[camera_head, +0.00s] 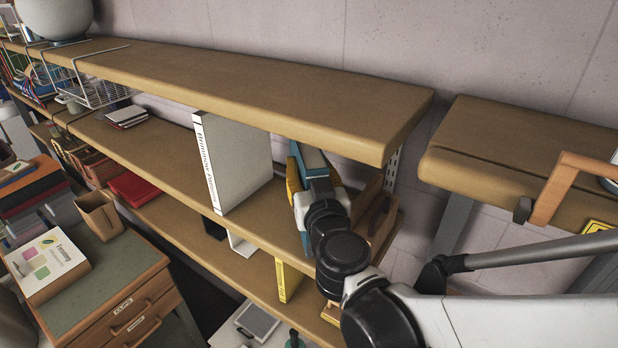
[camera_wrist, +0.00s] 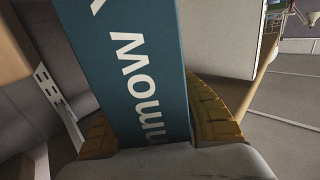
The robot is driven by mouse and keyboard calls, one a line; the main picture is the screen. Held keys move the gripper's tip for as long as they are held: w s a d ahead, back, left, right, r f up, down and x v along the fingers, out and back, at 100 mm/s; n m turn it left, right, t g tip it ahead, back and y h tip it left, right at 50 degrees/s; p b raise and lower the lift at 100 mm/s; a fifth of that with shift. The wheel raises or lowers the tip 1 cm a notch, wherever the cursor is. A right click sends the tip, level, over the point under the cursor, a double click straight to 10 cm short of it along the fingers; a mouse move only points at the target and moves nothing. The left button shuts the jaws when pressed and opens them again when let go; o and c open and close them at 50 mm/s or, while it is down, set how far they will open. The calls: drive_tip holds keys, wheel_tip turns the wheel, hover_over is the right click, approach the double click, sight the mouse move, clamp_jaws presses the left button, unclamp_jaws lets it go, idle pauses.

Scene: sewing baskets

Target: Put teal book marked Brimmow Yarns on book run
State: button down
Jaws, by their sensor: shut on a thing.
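The teal book (camera_wrist: 135,65) fills the middle of the wrist view, with white letters reading "mmow" on its spine. My gripper (camera_wrist: 160,122) is shut on it, with a yellow ridged finger on each side. In the head view the teal book (camera_head: 313,162) is partly hidden by my gripper (camera_head: 312,177) and wrist, at the right part of the middle shelf. A large white book (camera_head: 236,158) with dark spine lettering stands upright on that shelf, left of my gripper with a gap. Whether the teal book's lower end touches the shelf is hidden.
The upper shelf board (camera_head: 270,85) runs close above the held book. A brown wooden object (camera_head: 378,215) stands at the shelf's right end, partly behind my arm. A yellow book (camera_head: 288,280) stands on the shelf below.

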drive_tip(key=w+f, duration=0.3)
drive_tip(key=w, duration=0.4)
drive_tip(key=shift+w+a+f, duration=0.2)
drive_tip(key=shift+w+a, duration=0.15)
drive_tip(key=shift+a, duration=0.1)
drive_tip(key=shift+f, duration=0.2)
drive_tip(key=c, duration=1.1)
unclamp_jaws()
drive_tip(key=shift+o, duration=0.2)
drive_tip(key=shift+r, duration=0.1)
drive_tip(key=s+d, duration=0.1)
drive_tip(key=s, duration=1.1)
drive_tip(key=shift+d+b, duration=0.25)
drive_tip(key=shift+b, duration=0.05)
drive_tip(key=shift+r, duration=0.1)
